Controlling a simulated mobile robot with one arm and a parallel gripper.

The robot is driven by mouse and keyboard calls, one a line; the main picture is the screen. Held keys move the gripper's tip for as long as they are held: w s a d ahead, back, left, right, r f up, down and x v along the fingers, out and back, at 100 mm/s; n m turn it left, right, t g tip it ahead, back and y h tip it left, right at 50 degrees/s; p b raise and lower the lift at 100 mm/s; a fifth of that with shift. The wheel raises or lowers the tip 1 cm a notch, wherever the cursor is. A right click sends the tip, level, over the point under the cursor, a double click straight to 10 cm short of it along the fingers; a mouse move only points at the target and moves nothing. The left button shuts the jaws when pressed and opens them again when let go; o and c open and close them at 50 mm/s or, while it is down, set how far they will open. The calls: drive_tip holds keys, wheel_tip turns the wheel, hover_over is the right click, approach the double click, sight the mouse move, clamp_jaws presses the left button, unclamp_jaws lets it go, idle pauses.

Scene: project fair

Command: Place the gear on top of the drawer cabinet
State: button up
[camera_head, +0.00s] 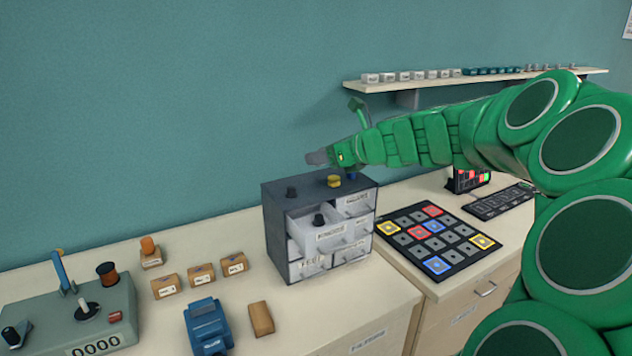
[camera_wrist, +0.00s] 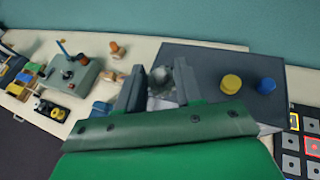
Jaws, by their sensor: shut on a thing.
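The drawer cabinet (camera_head: 275,231) is dark grey with pale drawers and stands on the worktop in the middle of the head view. Its flat top also fills the upper right centre of the wrist view (camera_wrist: 208,62). My gripper (camera_head: 318,157) is above the cabinet, apart from its top. In the wrist view my gripper (camera_wrist: 159,82) is shut on a small dark grey rounded thing, seemingly the gear (camera_wrist: 162,76), at the left edge of the cabinet top. The gear's teeth cannot be made out, and the fingers partly hide it.
A button panel (camera_head: 436,239) lies to the right.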

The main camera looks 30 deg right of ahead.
drive_tip(key=w+d+f, duration=0.2)
drive_tip(key=w, duration=0.2)
hover_over(316, 189)
wheel_tip(316, 189, down, 6)
drive_tip(key=shift+a+f, duration=0.1)
drive_tip(key=shift+f, duration=1.55)
drive_tip(key=shift+f, duration=0.15)
drive_tip(key=o, duration=0.7)
drive_tip(key=shift+s+d+r, duration=0.3)
drive_tip(key=shift+s+r, duration=0.1)
drive_tip(key=shift+s, duration=0.05)
drive_tip(key=v, duration=1)
drive_tip(key=shift+s+d+r, duration=0.15)
drive_tip(key=shift+s, duration=0.15)
